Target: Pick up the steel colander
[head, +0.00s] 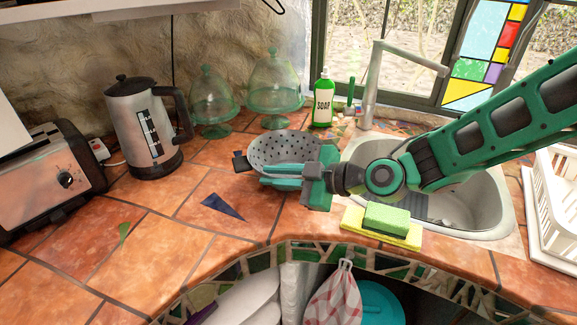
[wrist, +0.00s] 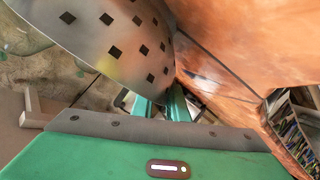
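The steel colander (head: 283,148) stands on the tiled counter left of the sink, a grey bowl with dark holes and a dark handle at its left. My gripper (head: 262,177) reaches in from the right, low in front of the colander, with its green fingers pointing left. The fingers hide part of the colander's near side. In the wrist view the colander's perforated wall (wrist: 125,40) fills the upper left, close beside my fingers (wrist: 163,104). The fingers look slightly apart, and I see nothing held between them.
The sink (head: 480,205) lies under my arm, with a sponge (head: 387,219) at its front edge. A soap bottle (head: 323,100) and glass domes (head: 275,85) stand behind the colander. A kettle (head: 145,125) and toaster (head: 45,180) are left. The front-left counter is mostly clear.

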